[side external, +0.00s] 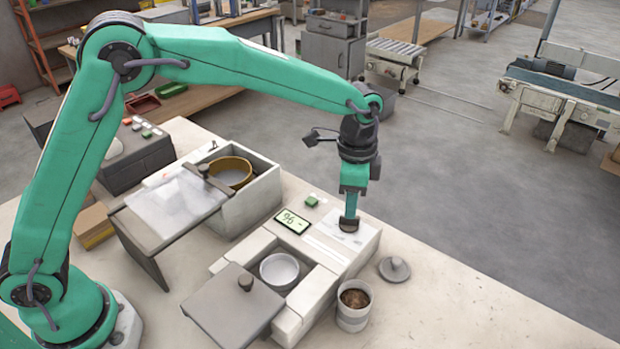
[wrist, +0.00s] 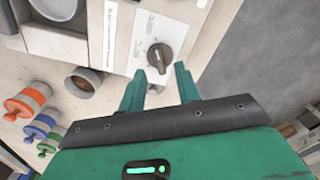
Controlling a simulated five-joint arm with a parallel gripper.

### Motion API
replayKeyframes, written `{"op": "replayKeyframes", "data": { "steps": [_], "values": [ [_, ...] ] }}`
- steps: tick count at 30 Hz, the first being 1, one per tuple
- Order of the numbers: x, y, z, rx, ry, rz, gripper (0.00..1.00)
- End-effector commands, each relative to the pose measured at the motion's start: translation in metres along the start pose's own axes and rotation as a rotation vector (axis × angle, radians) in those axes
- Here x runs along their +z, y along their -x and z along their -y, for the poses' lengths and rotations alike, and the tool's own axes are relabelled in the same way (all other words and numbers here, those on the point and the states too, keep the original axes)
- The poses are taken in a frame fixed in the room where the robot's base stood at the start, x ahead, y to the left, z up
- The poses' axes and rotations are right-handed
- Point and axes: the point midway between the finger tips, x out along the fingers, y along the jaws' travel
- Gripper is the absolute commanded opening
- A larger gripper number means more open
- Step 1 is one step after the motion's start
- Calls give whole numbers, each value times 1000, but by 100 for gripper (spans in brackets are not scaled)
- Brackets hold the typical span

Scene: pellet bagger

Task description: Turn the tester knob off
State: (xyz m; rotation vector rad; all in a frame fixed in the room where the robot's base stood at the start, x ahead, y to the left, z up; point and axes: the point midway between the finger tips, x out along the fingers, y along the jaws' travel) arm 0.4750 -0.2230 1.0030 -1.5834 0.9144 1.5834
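The tester (side external: 338,256) is a pale box with a lit display (side external: 292,221) and a small green button (side external: 311,201). Its dark round knob (side external: 348,226) sits on a white plate at the right end; it shows clearly in the wrist view (wrist: 159,57), with a raised grip bar. My gripper (side external: 350,213) points down over the knob. In the wrist view my gripper (wrist: 159,70) is open, its two teal fingers apart and empty, with the knob just beyond and between the tips. I cannot tell whether the fingers touch it. The knob's setting is too small to read.
The tester's grey lid (side external: 232,302) stands open beside a metal cup (side external: 279,269). A cup of dark pellets (side external: 353,308) and a loose grey lid (side external: 394,269) stand in front. Another box with a yellow-rimmed pan (side external: 231,172) is behind. Orange, blue and green-topped containers (wrist: 25,103) show at the wrist view's left.

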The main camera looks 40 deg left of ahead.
Motion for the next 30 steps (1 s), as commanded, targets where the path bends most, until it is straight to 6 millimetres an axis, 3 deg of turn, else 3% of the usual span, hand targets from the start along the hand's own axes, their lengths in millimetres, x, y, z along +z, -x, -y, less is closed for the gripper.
{"op": "replayKeyframes", "data": {
  "steps": [9, 20, 25, 30],
  "values": [
    [0, -31, 0, 1, 0, 1, 33],
    [0, -36, 0, 0, 0, 0, 33],
    [0, -35, 0, 0, 0, 0, 3],
    [0, -35, 0, 0, 0, 0, 0]
  ]
}}
